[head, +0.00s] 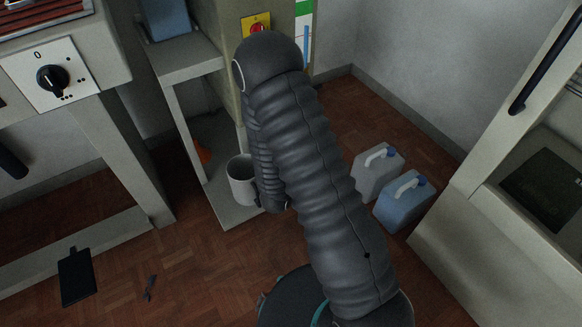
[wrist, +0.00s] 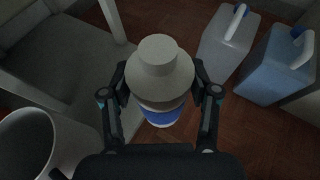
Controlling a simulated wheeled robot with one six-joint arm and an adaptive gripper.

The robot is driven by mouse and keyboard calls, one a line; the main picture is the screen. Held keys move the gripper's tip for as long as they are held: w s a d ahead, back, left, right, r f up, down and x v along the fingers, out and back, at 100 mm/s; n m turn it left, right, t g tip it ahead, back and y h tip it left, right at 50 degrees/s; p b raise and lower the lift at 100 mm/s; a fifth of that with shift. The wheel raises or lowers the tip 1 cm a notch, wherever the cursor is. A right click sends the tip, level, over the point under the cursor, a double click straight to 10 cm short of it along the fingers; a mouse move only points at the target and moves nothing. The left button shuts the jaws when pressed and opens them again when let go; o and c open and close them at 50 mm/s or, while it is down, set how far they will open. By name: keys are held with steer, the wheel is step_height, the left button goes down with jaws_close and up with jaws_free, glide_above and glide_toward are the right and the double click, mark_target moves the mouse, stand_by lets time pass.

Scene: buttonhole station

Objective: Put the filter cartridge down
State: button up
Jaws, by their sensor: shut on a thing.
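The filter cartridge (wrist: 160,75) is a pale grey-white cylinder with a narrower round top and a blue band lower down. It shows in the middle of the wrist view. My gripper (wrist: 160,92) is shut on it, one finger on each side. The floor shows around the cartridge; I cannot tell how far its lower end is above it. In the head view my arm covers the gripper and the cartridge.
A grey shelf (head: 237,213) stands on the left with a white bin (head: 241,183) at its edge. A whitish jug (head: 376,175) and a blue jug (head: 404,205) stand on the wooden floor to the right. A dark clipboard-like item (head: 76,277) and a small tool (head: 150,288) lie on the floor.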

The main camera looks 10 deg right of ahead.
steer(key=s+d+f+m+g+h, duration=0.1)
steer(key=s+d+m+g+h, duration=0.3)
steer(key=s+d+m+g, duration=1)
steer(key=s+a+f+m+g+y+b, duration=0.2)
steer(key=s+a+f+m+g+y, duration=0.2)
steer(key=s+a+m+g+y, duration=0.75)
steer(key=w+a+f+m+t+y, duration=0.1)
steer(key=w+a+m+t+y, duration=0.35)
steer(key=w+m+y, duration=0.3)
steer(key=w+a+f+m+t+y, duration=0.1)
steer(key=w+a+m+t+y, duration=0.4)
steer(key=m, duration=0.4)
steer(key=w+d+r+m+t+h, duration=0.1)
steer(key=w+d+m+t, duration=0.35)
steer(key=w, duration=0.35)
steer(key=w+d+r+m+t+b, duration=0.1)
steer(key=w+d+r+m+t, duration=0.1)
steer(key=w+d+m+t, duration=0.35)
steer(key=w+d+r+m+t+h, duration=0.1)
steer(key=w+d+m+t, duration=0.3)
steer(key=w, duration=0.6)
steer(key=w+a+f+t+b, duration=0.1)
steer(key=w+a+f, duration=0.2)
steer(key=a+f, duration=0.7)
steer(key=shift+w+a+f+n, duration=0.2)
steer(key=shift+a+n, duration=0.2)
steer(key=shift+a, duration=0.4)
